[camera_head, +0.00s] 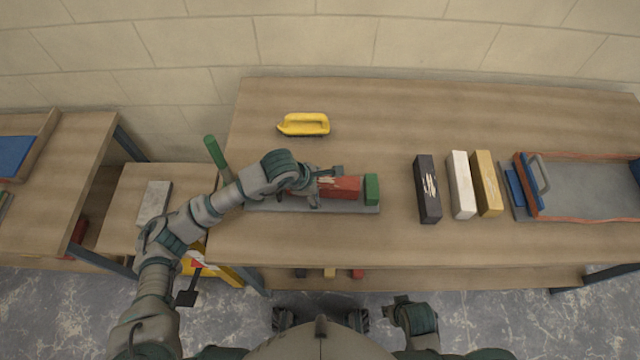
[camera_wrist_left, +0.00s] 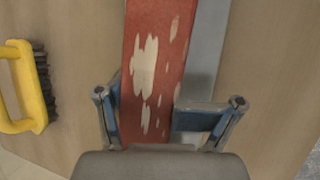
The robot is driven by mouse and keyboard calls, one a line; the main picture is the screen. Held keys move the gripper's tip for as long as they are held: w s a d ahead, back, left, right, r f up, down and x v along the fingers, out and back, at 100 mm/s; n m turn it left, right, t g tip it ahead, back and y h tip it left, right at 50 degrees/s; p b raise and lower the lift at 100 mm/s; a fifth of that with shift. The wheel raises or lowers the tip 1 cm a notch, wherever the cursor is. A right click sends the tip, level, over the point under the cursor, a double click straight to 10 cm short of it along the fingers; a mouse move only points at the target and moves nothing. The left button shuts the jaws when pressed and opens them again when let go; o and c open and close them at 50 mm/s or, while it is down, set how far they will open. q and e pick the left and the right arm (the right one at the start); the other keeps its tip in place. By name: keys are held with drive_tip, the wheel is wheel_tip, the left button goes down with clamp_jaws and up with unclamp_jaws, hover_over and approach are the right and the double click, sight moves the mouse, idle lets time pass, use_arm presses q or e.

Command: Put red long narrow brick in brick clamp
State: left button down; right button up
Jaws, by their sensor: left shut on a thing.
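The red long narrow brick (camera_head: 345,187), with pale worn patches, lies lengthwise over the brick clamp. The clamp has a grey base (camera_head: 362,209), a green end block (camera_head: 371,189) close to the brick's right end, and a green handle (camera_head: 214,152) at the left. My left gripper (camera_head: 311,188) is shut on the brick's left part. In the left wrist view the brick (camera_wrist_left: 152,75) runs between the two fingers, with the grey base (camera_wrist_left: 207,60) beside and below it. I cannot tell whether the brick touches the base. My right gripper (camera_head: 403,301) is low in front of the table.
A yellow-handled brush (camera_head: 304,124) lies behind the clamp. A black brick (camera_head: 428,190), a white brick (camera_head: 461,185) and a yellow brick (camera_head: 487,184) stand to the right, beside a mortar tub (camera_head: 585,218). The tabletop between the clamp and the black brick is clear.

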use_arm(q)
drive_tip(key=shift+d, duration=0.2)
drive_tip(key=shift+f, duration=0.2)
unclamp_jaws()
drive_tip(key=shift+a, duration=0.1)
drive_tip(key=shift+f, duration=0.1)
idle(0.6)
drive_tip(key=v, duration=1.2)
drive_tip(key=shift+a, duration=0.1)
